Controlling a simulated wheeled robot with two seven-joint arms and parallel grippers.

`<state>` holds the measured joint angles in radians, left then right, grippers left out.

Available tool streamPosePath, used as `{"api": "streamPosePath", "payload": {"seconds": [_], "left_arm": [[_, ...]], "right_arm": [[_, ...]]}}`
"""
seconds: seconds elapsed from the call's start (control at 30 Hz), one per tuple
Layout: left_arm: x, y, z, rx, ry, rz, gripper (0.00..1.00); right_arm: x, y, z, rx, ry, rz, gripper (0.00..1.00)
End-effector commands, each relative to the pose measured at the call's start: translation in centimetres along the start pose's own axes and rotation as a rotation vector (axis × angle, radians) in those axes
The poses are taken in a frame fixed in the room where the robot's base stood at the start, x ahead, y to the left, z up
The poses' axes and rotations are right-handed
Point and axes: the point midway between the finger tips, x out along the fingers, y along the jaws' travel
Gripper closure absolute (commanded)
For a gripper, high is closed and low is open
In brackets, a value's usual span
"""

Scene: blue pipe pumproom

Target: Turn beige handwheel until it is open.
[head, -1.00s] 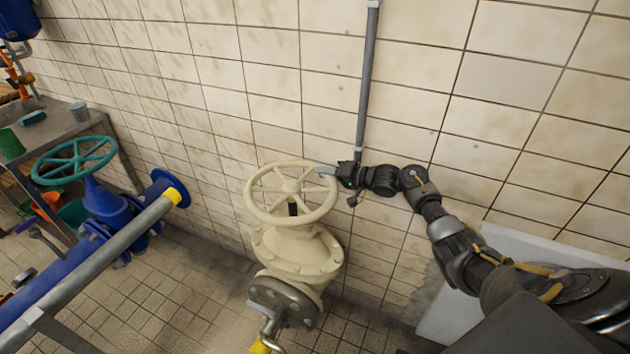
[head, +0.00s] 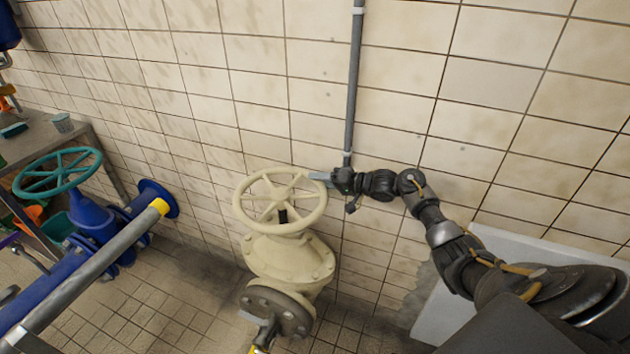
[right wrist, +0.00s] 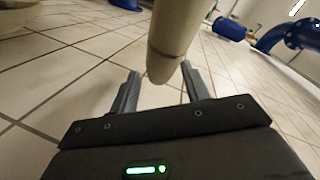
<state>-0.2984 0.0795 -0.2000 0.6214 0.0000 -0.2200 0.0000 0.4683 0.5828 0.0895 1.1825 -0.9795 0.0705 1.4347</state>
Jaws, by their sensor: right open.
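The beige handwheel (head: 243,212) sits on top of a beige valve body (head: 290,262) near the tiled wall, in the middle of the head view. My right gripper (head: 318,176) reaches in from the right to the wheel's far right rim. In the right wrist view the beige rim (right wrist: 178,40) passes between the two grey fingers of my right gripper (right wrist: 158,92), which stand apart with a gap on either side of it. My left gripper is not in view.
A blue valve with a teal handwheel (head: 58,172) and a grey pipe (head: 85,277) stand at the left. A vertical grey conduit (head: 353,90) runs down the wall behind my right gripper. A white slab (head: 440,305) lies below my right arm.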

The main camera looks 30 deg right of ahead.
Motion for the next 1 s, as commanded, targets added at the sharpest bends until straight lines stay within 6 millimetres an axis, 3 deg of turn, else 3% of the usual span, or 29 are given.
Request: {"api": "streamPosePath", "payload": {"seconds": [0.2, 0.43, 0.83, 1.0], "left_arm": [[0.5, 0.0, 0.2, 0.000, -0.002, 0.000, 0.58], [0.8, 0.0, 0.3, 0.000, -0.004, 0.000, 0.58], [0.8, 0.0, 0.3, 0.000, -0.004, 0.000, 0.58], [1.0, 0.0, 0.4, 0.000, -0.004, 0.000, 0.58]], "right_arm": [[-4.5, 0.2, 0.1, -0.003, 0.000, 0.004, 0.53], [-7.7, 0.2, 0.1, -0.001, -0.001, 0.002, 0.53], [-8.5, 0.0, 0.0, 0.000, 0.000, 0.000, 0.54], [-7.9, -0.8, -0.3, -0.103, -0.015, -0.001, 0.77]]}}
